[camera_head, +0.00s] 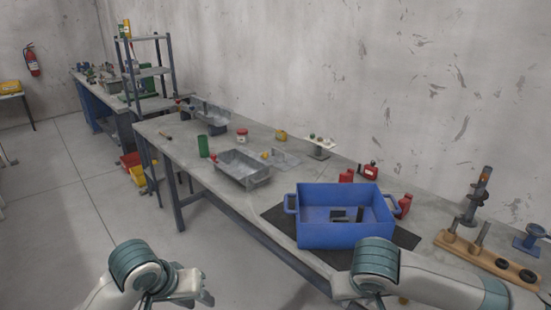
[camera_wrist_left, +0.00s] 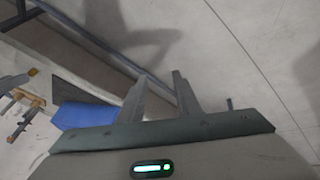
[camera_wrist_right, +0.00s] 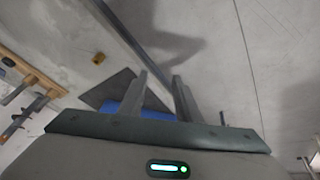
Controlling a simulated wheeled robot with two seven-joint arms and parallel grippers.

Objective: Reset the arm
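My left arm, white with a teal wrist, comes in at the lower left of the head view. Its gripper (camera_head: 206,299) is over the floor in front of the table, holding nothing.
A blue bin (camera_head: 318,234) with dark parts sits on a black mat (camera_head: 402,238) on the long grey table (camera_head: 207,177). A grey metal tray (camera_head: 240,181), red bottles and a wooden rack (camera_head: 490,262) are also on it.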

